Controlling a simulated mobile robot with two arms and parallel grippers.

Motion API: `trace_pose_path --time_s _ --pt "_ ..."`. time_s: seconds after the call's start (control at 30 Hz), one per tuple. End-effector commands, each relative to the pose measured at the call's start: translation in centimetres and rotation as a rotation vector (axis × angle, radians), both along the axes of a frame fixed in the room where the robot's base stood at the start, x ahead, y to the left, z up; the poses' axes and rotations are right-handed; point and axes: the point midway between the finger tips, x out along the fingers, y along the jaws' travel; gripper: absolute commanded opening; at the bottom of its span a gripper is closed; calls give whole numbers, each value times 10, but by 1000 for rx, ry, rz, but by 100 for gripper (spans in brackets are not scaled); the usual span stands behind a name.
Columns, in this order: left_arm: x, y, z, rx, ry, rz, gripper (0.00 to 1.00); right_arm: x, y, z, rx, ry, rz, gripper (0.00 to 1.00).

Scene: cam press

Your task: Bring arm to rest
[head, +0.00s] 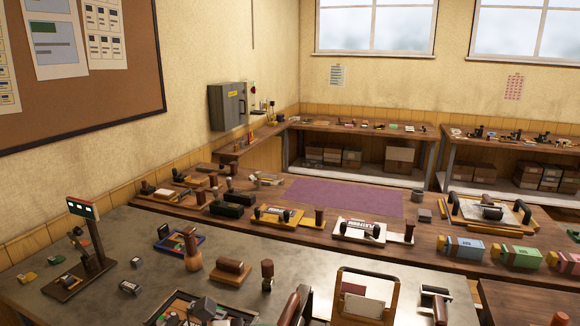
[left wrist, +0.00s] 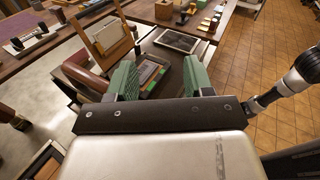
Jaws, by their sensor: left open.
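My left gripper (left wrist: 157,76) shows only in the left wrist view. Its two green fingers are wide apart, with nothing held between them. Beyond the fingers a dark device with a screen-like face (left wrist: 150,76) lies lower down, apart from the gripper as far as I can tell. Part of a black and white arm link, probably mine, shows at the right edge of that view. Neither gripper is in the head view, and my right gripper is in no view.
A grey-topped table (head: 150,295) holds a lever stand (head: 82,255) and several stamps. Behind it, a wooden bench carries a purple mat (head: 345,197) and coloured boxes (head: 462,247). A wooden frame (left wrist: 105,38) stands beyond my left fingers. Tiled floor (left wrist: 262,50) lies clear at right.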

Motion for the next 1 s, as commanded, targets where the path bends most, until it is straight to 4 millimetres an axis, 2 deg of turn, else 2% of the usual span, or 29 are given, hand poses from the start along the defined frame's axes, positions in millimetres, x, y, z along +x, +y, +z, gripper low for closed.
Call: trace_pose_path --time_s 0.07,0.13,0.2,0.27,0.37,0.47,0.5,0.6,0.7,0.77,0.8,1.0 --pt "-1 1 25 -280 163 116 52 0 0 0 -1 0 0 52" --pt "4 14 43 -521 324 229 52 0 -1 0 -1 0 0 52" --pt "11 36 52 -754 500 347 52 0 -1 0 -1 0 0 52" --pt "18 58 50 -945 658 453 52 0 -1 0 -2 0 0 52" --pt "23 100 28 -1247 934 645 52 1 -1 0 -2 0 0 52" --pt "14 138 -13 -1522 1217 857 52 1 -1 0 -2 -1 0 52" --pt "6 151 -33 -1623 1329 949 52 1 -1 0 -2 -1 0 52" --pt "-24 172 -82 -1834 1584 1180 52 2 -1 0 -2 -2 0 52" --pt "-57 181 -118 -1971 1773 1383 52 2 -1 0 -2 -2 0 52" --pt "-77 183 -135 -2027 1866 1495 52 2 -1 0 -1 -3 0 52" --pt "-90 183 -144 1960 -1826 -1490 52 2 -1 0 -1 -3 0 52" --pt "-152 179 -175 1632 -1618 -1445 52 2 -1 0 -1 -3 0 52"
